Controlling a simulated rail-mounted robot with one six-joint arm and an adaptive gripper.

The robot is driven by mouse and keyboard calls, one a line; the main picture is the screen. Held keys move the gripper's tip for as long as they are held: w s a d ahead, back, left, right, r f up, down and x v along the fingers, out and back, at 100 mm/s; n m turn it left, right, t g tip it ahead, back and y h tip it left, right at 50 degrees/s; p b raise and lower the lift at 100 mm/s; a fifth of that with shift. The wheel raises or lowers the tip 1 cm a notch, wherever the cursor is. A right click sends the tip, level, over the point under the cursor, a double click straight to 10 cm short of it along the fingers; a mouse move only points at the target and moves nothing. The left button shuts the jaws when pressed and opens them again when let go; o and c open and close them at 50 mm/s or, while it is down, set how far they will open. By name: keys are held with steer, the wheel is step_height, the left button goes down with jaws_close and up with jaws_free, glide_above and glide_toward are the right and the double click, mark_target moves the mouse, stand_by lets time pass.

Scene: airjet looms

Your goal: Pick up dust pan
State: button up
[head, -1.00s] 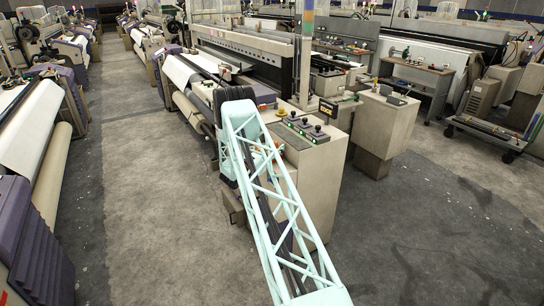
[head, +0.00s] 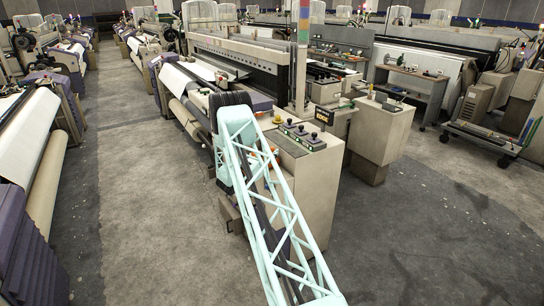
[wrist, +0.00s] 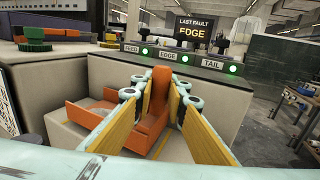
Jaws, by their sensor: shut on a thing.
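The orange dust pan (wrist: 92,112) shows in the wrist view, its tray at the left and its upright handle (wrist: 159,92) in the middle. My gripper (wrist: 160,97) has its two yellow-padded fingers on either side of the handle and is shut on it. The tray is close to the beige surfaces of the loom's end housing; whether it still touches them I cannot tell. In the head view my arm covers the gripper and most of the pan.
Behind the handle stands a control panel (wrist: 180,58) with FEED, EDGE and TAIL labels and green lights, under a LAST FAULT display (wrist: 196,35). A green round brush-like item (wrist: 35,38) lies at left. The grey aisle floor (head: 420,240) is clear.

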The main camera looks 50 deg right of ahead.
step_height(320, 180, up, 2)
steer(key=shift+r, duration=0.15)
steer(key=s+a, duration=0.4)
steer(key=a, duration=0.3)
steer(key=s+a+r, duration=0.1)
steer(key=s+a, duration=0.3)
steer(key=a, duration=0.3)
steer(key=shift+r, duration=0.25)
steer(key=o, duration=0.4)
jaws_close()
steer(key=shift+w, duration=0.1)
